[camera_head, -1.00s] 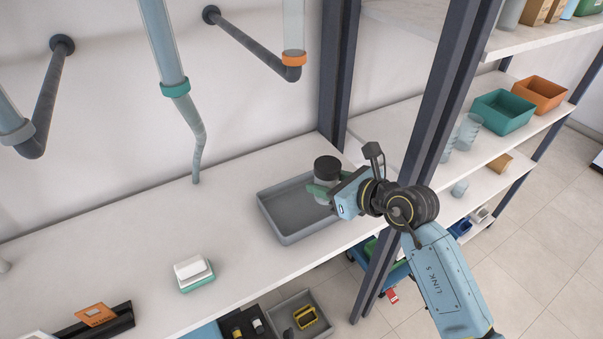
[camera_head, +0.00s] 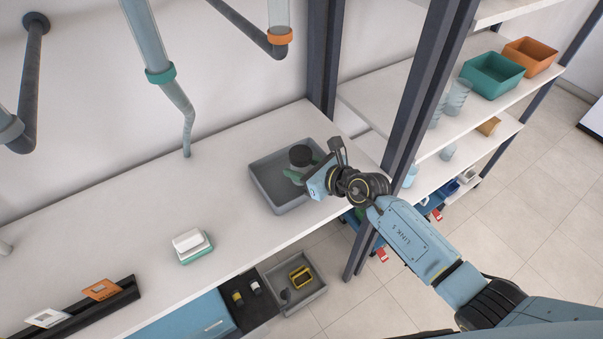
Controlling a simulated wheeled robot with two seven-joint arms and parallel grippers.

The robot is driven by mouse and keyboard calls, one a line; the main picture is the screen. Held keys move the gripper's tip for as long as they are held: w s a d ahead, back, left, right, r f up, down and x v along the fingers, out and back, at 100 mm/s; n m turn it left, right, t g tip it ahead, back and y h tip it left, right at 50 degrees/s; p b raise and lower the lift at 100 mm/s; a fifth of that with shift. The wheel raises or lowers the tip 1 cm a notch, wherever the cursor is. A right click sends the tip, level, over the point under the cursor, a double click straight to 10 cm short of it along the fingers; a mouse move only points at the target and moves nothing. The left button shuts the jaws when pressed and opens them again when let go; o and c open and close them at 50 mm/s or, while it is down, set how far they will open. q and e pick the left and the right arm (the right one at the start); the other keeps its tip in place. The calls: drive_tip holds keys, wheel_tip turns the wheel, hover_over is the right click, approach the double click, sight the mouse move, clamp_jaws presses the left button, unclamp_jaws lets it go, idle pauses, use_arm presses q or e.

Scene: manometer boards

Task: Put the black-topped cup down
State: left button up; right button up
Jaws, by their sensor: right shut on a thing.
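The black-topped cup (camera_head: 300,156) is at the grey tray (camera_head: 266,196) on the white bench. Its dark top shows, and its lower part is mostly hidden by my gripper and the tray. My right gripper (camera_head: 300,176), with green fingers, is shut on the cup and reaches in over the tray's right side. The cup looks upright and low inside the tray; I cannot tell whether its base touches the tray floor. My left gripper is not in view.
A white block on a green-edged base (camera_head: 191,245) lies on the bench to the left. Dark rack posts (camera_head: 408,110) stand right of the tray. Shelves beyond hold a teal bin (camera_head: 492,74) and an orange bin (camera_head: 529,57).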

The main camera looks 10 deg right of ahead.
drive_tip(key=shift+f, duration=1.05)
drive_tip(key=shift+b, duration=0.3)
drive_tip(key=shift+f, duration=0.2)
drive_tip(key=o, duration=1.1)
drive_tip(key=shift+c, duration=0.2)
drive_tip(key=shift+r, duration=0.1)
drive_tip(key=shift+d+r, duration=0.1)
drive_tip(key=shift+r, duration=0.05)
drive_tip(key=p+v, duration=0.1)
drive_tip(key=v, duration=1.1)
drive_tip(key=shift+p, duration=0.3)
